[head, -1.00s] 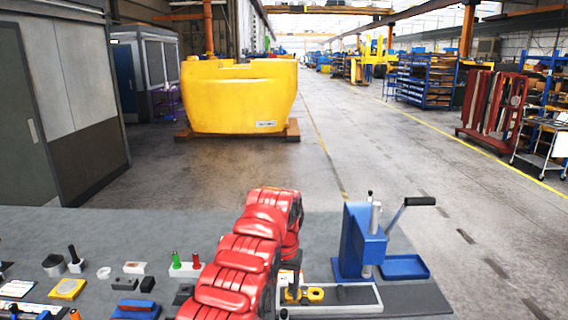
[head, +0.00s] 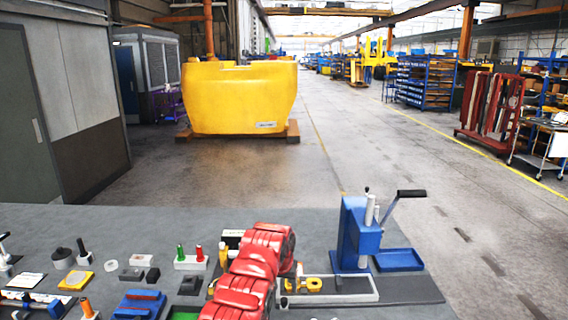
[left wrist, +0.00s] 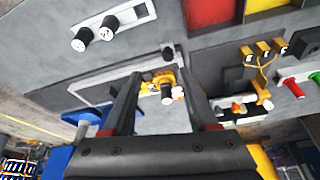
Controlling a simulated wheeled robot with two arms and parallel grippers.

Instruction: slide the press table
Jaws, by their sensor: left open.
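The blue press (head: 358,238) with its raised lever stands at the right of the bench. At its foot is a pale, flat table or slide (head: 350,289) with a yellow fitting (head: 314,285) at its left end. My left gripper (head: 290,284) is low over that end, mostly hidden behind its red arm. In the left wrist view my left gripper (left wrist: 158,76) is open, and the yellow fitting with a dark knob (left wrist: 166,86) shows between its fingers. I cannot tell whether the fingers touch it. My right gripper is not in view.
A blue tray (head: 398,260) sits right of the press. A large yellow casting (head: 240,100) stands on the floor beyond.

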